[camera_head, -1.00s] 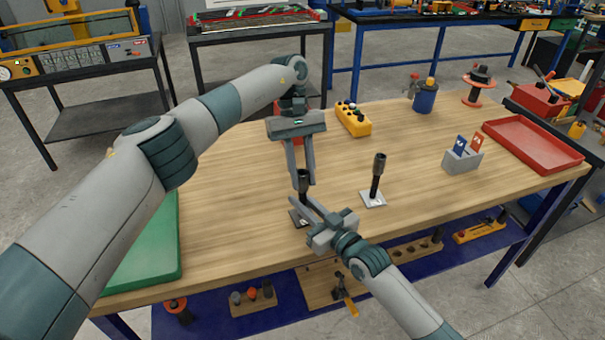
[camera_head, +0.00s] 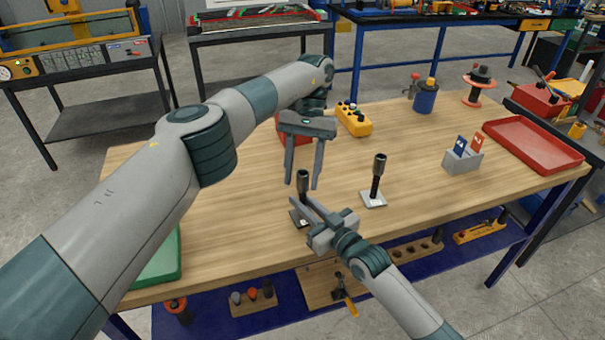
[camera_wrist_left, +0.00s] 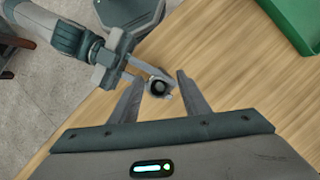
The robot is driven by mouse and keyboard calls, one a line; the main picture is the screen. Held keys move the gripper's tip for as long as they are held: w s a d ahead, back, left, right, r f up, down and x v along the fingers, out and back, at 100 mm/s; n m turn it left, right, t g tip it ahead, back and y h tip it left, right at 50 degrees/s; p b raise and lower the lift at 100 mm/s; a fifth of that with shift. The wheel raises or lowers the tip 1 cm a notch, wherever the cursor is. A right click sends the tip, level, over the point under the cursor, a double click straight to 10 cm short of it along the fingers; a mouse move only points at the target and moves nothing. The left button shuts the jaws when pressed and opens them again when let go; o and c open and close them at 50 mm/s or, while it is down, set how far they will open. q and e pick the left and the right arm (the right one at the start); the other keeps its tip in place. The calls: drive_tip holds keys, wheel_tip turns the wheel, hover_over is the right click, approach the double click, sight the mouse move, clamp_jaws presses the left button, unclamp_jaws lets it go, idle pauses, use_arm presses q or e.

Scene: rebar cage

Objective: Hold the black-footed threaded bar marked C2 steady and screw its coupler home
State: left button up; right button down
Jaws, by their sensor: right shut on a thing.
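The black-footed threaded bar (camera_head: 296,216) stands upright near the table's front edge, with its dark coupler (camera_head: 303,177) on top. Its mark is too small to read. My right gripper (camera_head: 304,205) is shut on the bar below the coupler. My left gripper (camera_head: 303,186) is open and raised just above and behind the coupler, its fingers pointing down. In the left wrist view the coupler's round top (camera_wrist_left: 159,86) shows between the tips of my open fingers, not gripped. A second threaded bar (camera_head: 376,180) with a white foot and dark coupler stands to the right.
A grey holder (camera_head: 463,160) with blue and red cards and a red tray (camera_head: 535,143) are at the right. A yellow box with knobs (camera_head: 353,119) and a blue pot (camera_head: 425,98) stand at the back. A green tray (camera_head: 160,262) lies front left.

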use_arm(q)
drive_tip(key=shift+r, duration=2.25)
drive_tip(key=shift+c, duration=0.4)
